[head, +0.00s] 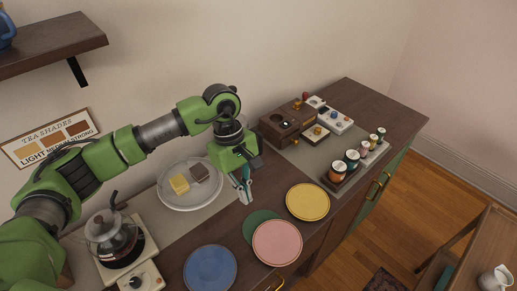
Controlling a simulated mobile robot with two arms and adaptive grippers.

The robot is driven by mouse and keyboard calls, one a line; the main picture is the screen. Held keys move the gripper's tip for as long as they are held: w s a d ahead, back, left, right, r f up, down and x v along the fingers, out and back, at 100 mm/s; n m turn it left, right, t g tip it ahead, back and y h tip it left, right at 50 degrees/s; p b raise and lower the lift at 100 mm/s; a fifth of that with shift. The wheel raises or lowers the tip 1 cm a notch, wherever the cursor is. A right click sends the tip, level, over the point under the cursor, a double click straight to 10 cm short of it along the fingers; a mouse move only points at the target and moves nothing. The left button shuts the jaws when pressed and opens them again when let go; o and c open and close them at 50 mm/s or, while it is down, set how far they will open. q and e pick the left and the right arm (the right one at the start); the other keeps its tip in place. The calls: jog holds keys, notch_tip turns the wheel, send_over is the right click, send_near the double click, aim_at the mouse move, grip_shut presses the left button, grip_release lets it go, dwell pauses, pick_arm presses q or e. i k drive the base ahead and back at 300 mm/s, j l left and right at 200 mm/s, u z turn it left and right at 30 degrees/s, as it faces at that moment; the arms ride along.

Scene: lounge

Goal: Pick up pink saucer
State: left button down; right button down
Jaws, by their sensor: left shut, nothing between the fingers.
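The pink saucer (277,243) lies on the dark wooden sideboard near its front edge. It partly overlaps a green saucer (257,226) behind it. A yellow saucer (308,202) lies behind and to the right, and a blue saucer (210,269) to the left. My left gripper (246,196) points down above the sideboard, up-left of the pink saucer and apart from it in the picture. Its fingers are shut with nothing between them. My right gripper is not in view.
A round tray (190,201) with a yellow block and a brown block sits left of the gripper. A glass kettle (113,239) on a white stove stands at far left. A dark wooden box (287,122) and a rack of jars (340,184) stand at the right. A wall shelf (50,47) hangs upper left.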

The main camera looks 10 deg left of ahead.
aim_at(276, 242)
jog(key=k+l, duration=0.2)
jog(key=k, duration=0.3)
jog(key=k+l, duration=0.2)
jog(key=k, duration=0.25)
jog(key=k+l, duration=0.15)
jog(key=k, duration=0.35)
